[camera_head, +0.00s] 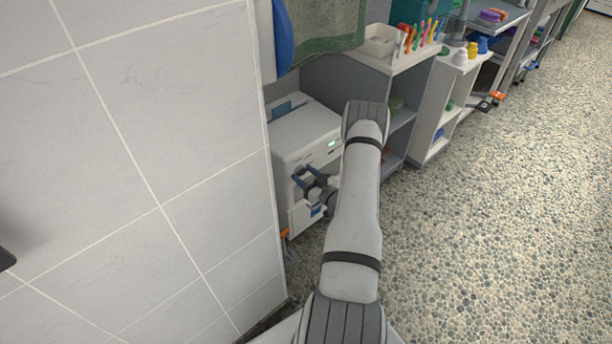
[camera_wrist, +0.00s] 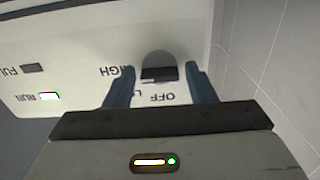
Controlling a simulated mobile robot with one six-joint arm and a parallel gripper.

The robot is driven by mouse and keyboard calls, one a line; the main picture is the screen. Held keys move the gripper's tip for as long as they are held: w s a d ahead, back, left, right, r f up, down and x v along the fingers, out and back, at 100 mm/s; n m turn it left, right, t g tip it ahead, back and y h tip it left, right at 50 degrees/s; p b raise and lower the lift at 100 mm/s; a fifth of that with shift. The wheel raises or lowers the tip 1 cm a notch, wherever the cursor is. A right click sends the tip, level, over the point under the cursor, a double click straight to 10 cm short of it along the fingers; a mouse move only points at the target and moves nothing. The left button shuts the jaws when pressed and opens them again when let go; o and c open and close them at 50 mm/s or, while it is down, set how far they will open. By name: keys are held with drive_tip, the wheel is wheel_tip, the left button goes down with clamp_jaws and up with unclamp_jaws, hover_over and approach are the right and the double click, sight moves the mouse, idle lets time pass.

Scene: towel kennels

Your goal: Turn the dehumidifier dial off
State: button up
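The dehumidifier (camera_head: 300,135) is a white box standing beside the tiled wall, with a green light on its front in the head view. In the wrist view its white panel (camera_wrist: 85,50) appears upside down, with a dark grey dial (camera_wrist: 160,66) and the labels HIGH and OFF beside it. A green RUN light (camera_wrist: 49,96) is lit; the FULL light (camera_wrist: 32,68) is dark. My gripper (camera_head: 312,183) is at the dehumidifier's front. Its two blue fingers are open, one on each side of the dial, with gaps visible. The dial's pointer direction is unclear.
The tiled wall (camera_head: 130,130) is close on the left. A green towel (camera_head: 325,30) hangs above the dehumidifier. Shelves (camera_head: 402,65) with a bin and colourful items stand to its right. The pebbled floor (camera_head: 500,220) on the right is clear.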

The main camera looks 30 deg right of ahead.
drive_tip(key=c, duration=0.8)
drive_tip(key=shift+o, duration=0.2)
drive_tip(key=shift+f+n, duration=0.1)
drive_tip(key=shift+n, duration=0.2)
drive_tip(key=n+b, duration=0.7)
drive_tip(key=n, duration=0.1)
drive_tip(key=shift+f+n, duration=0.15)
drive_tip(key=shift+n, duration=0.25)
drive_tip(key=n+b, duration=0.8)
drive_tip(key=shift+b, duration=0.35)
drive_tip(key=shift+a+n, duration=0.1)
drive_tip(key=shift+n, duration=0.3)
drive_tip(key=o, duration=1)
drive_tip(key=shift+r, duration=0.2)
